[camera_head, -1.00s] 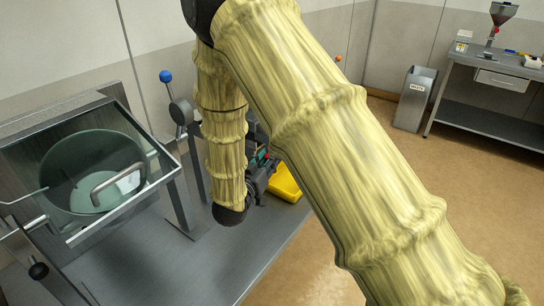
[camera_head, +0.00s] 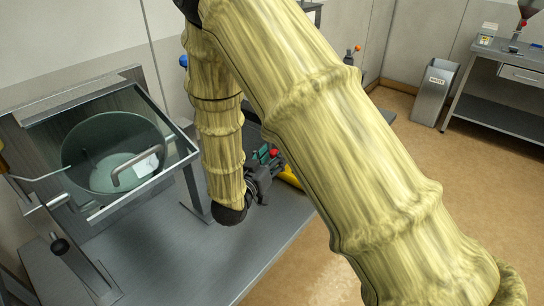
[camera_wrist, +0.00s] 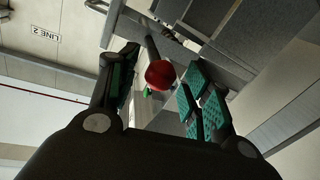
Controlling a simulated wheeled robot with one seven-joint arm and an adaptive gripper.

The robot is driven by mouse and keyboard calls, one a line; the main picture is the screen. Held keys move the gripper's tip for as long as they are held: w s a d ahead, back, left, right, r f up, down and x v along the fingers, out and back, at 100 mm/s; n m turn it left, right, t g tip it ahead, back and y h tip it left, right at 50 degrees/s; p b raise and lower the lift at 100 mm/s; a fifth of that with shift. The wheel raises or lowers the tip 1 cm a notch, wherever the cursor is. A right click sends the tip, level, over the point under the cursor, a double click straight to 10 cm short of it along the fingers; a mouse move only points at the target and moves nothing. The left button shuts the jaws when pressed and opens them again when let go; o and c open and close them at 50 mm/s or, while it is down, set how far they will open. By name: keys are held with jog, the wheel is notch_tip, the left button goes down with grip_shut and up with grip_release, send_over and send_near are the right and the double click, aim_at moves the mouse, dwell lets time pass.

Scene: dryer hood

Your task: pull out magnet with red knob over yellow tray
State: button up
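The red knob (camera_wrist: 159,75) shows in the wrist view between the two green-padded fingers of my gripper (camera_wrist: 160,88), with gaps on both sides. A dark rod runs behind the knob. My gripper is open. In the head view my gripper (camera_head: 264,168) is beyond my arm, and the red knob (camera_head: 273,153) is a small spot beside it. The yellow tray (camera_head: 290,178) is just right of my gripper, mostly hidden by my arm. The magnet itself cannot be made out clearly.
A glass-covered hood (camera_head: 115,155) with a curved handle stands at left on the grey bench (camera_head: 165,255). A blue knob (camera_head: 184,61) is partly hidden by my arm. A waste bin (camera_head: 434,92) and a side table (camera_head: 505,115) stand at right, with free floor before them.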

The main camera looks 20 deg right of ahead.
jog(key=v, duration=0.7)
jog(key=shift+s+a, duration=0.2)
dwell(0.4)
